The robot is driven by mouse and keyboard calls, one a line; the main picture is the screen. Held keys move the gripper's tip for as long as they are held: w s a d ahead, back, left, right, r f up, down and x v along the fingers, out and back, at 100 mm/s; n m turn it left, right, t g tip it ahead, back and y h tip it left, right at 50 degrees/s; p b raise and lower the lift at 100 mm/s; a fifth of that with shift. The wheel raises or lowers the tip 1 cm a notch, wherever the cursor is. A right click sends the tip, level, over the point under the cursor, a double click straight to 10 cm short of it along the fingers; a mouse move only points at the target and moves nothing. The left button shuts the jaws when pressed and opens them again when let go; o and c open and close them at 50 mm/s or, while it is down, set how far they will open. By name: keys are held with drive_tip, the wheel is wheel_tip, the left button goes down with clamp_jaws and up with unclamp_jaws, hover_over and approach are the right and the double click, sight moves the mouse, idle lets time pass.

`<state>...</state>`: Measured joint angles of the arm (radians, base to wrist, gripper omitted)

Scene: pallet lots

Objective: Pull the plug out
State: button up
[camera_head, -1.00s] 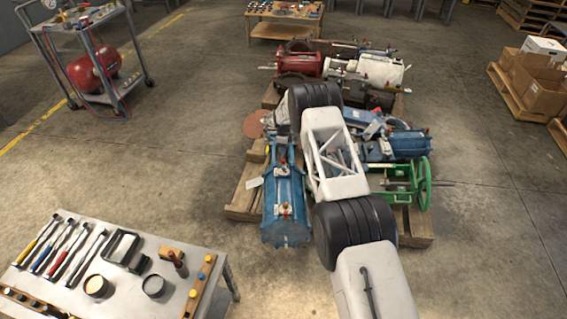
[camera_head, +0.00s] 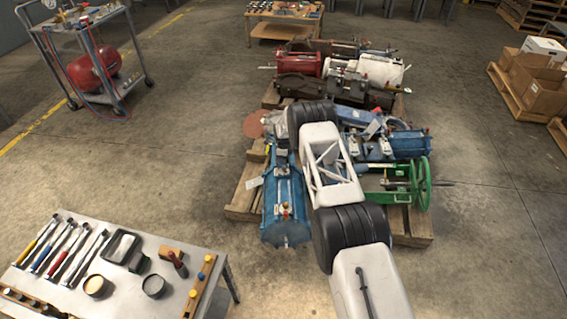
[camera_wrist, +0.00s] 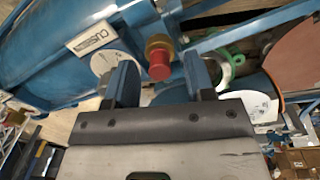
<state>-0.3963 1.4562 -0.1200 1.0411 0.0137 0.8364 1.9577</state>
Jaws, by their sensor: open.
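A red plug (camera_wrist: 159,66) with a brass collar sits on a blue cylinder (camera_wrist: 45,55) in the wrist view. My gripper (camera_wrist: 159,60) is open, with one finger on each side of the plug and a visible gap to each. The fingers appear to hold nothing. In the head view my arm reaches over the pallet, and its dark joint and pale links hide the gripper and this plug. A blue cylinder (camera_head: 285,190) lies left of the arm there; I cannot tell if it is the same one.
The wooden pallet (camera_head: 240,207) is crowded with cylinders and a green handwheel (camera_head: 423,184). Blue bars run close around the fingers. A tool table (camera_head: 140,262) stands at front left, a cart with a red tank (camera_head: 95,68) at back left.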

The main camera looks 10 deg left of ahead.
drive_tip(key=shift+f, duration=0.4)
idle(1.1)
clamp_jaws()
idle(0.4)
drive_tip(key=shift+r, duration=0.2)
drive_tip(key=shift+r, duration=0.35)
drive_tip(key=shift+r, duration=0.55)
drive_tip(key=shift+r, duration=0.35)
